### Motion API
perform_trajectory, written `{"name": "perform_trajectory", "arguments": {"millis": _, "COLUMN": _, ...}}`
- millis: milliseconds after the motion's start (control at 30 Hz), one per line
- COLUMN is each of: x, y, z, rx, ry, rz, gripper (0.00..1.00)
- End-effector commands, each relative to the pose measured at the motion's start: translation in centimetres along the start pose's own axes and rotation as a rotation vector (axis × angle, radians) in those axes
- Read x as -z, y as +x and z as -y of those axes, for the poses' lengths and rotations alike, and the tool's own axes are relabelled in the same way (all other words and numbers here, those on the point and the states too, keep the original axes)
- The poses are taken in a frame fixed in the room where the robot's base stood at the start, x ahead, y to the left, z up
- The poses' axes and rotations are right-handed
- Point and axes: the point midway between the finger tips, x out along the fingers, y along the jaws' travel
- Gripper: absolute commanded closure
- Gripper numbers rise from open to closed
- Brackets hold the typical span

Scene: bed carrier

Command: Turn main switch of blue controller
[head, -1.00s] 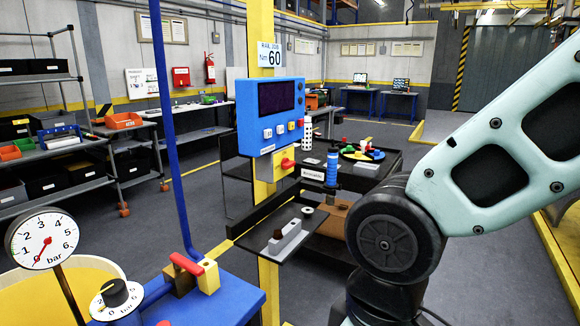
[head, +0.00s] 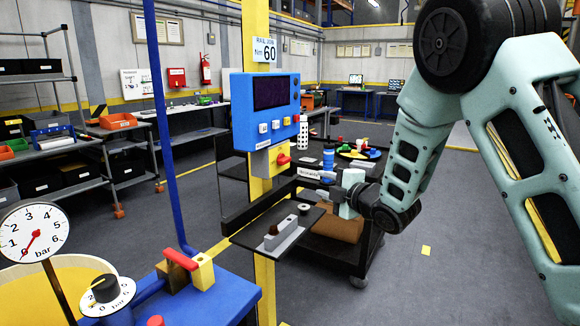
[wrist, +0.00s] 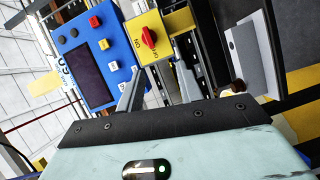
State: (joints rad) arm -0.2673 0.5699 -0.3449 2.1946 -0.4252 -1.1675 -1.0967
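The blue controller (head: 262,108) hangs on the yellow post, with a dark screen and small buttons. Under it is a yellow switch box (head: 262,166) with a red main switch knob (head: 283,159). My gripper (head: 326,185) is to the right of the switch and slightly lower, apart from it. In the wrist view, the controller (wrist: 85,65) is at upper left, and the red knob (wrist: 149,38) sits on its yellow plate, near the top middle. My gripper's fingers (wrist: 159,72) stand apart below the knob with nothing between them.
A dark shelf (head: 275,229) with a grey block sits below the switch. A black cart (head: 350,245) with colored parts is behind my gripper. A blue table (head: 215,300) with a red-handled valve and a pressure gauge (head: 33,231) is at front left.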

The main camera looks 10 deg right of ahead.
Motion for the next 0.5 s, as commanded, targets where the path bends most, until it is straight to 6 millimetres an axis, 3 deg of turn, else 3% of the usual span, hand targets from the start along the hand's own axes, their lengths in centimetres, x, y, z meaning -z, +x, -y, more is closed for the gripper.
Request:
{"name": "perform_trajectory", "arguments": {"millis": 100, "x": -1.2, "y": 0.1, "z": -0.5, "rx": -0.067, "ry": -0.103, "rz": -0.033, "gripper": 0.64}}
{"name": "perform_trajectory", "arguments": {"millis": 267, "x": -1.5, "y": 0.4, "z": -0.9, "rx": -0.098, "ry": -0.148, "rz": -0.05, "gripper": 0.64}}
{"name": "perform_trajectory", "arguments": {"millis": 500, "x": -1.2, "y": 4.0, "z": -1.4, "rx": -0.097, "ry": -0.147, "rz": -0.051, "gripper": 0.64}}
